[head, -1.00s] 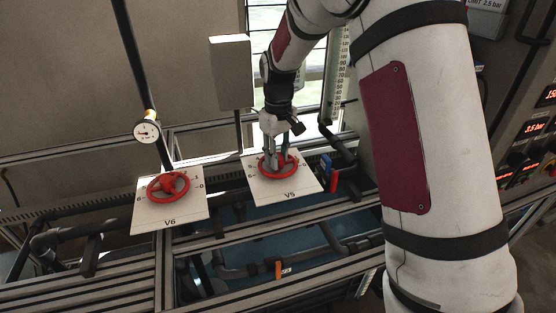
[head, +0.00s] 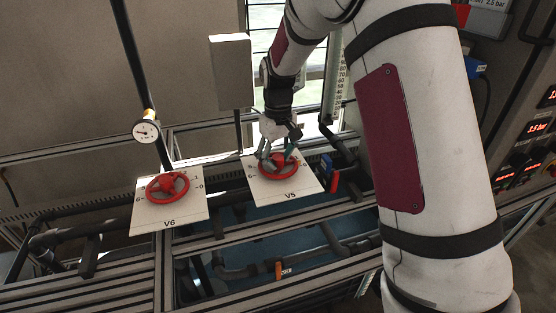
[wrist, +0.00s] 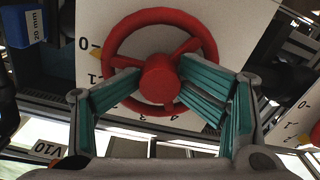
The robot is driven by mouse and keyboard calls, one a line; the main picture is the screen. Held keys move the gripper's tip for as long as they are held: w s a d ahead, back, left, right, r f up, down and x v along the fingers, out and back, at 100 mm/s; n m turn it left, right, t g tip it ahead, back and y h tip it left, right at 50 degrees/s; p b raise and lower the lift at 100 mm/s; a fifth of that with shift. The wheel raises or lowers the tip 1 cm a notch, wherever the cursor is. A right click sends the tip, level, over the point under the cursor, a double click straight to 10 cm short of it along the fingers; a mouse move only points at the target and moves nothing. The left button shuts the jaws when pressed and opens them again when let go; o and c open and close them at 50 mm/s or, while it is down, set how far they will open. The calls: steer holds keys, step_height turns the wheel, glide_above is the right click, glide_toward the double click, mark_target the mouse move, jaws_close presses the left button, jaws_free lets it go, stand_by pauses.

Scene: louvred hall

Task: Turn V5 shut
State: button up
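The V5 valve (head: 283,168) is a red handwheel on a white plate marked V5, right of the similar V6 plate in the head view. In the wrist view, the V5 wheel (wrist: 160,15) shows its rim, spokes and round hub. A yellow pointer (wrist: 96,54) lies between the 0 and 1 marks, nearer 0. My gripper (head: 278,158) is over the wheel. Whether the fingers touch the spokes or rim, I cannot tell.
The V6 handwheel (head: 167,186) stands to the left. A round gauge (head: 146,131) hangs on a dark pipe behind it. A grey box (head: 231,71) stands behind V5. A blue block (head: 326,163) and a red handle (head: 334,182) sit just right of the V5 plate.

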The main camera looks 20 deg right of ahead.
mark_target(278, 157)
steer(key=shift+r, duration=0.1)
steer(key=shift+r+p, duration=0.5)
steer(key=shift+r, duration=3)
steer(key=shift+r, duration=0.1)
step_height(278, 157, up, 12)
